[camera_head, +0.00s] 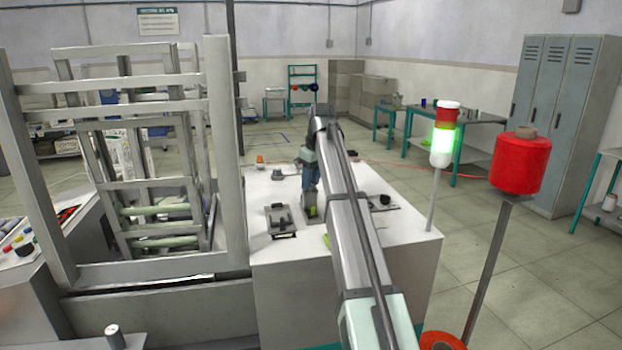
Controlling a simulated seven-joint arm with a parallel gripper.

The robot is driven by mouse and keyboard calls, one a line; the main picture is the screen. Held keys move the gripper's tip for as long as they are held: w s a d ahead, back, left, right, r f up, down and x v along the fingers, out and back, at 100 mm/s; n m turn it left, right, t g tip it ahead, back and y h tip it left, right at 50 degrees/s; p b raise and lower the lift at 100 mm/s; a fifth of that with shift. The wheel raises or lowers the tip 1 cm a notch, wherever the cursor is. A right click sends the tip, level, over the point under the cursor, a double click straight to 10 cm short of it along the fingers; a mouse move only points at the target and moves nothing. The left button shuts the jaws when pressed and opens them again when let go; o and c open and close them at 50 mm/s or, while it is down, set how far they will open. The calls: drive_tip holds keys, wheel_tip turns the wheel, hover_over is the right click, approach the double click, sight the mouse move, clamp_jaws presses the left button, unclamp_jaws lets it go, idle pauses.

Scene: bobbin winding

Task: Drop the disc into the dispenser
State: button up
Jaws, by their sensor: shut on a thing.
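My arm reaches from the bottom of the head view over the white table (290,300) and bends down at its far end. My gripper (310,212) points down, low over the middle of the table. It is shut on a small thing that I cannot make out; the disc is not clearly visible. A dark grey fixture (280,221) sits on the table just left of my gripper. A flat grey fixture (382,203) lies to the right, partly behind my arm. I cannot tell which one is the dispenser.
A large grey metal frame (229,150) stands left of the table. A signal lamp lit green (440,140) rises at the table's right edge, near a red thread spool (517,163) on a post. A small orange item (260,162) is at the table's back left.

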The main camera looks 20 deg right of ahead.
drive_tip(key=o, duration=0.9)
drive_tip(key=shift+r, duration=0.1)
drive_tip(key=shift+r, duration=3.35)
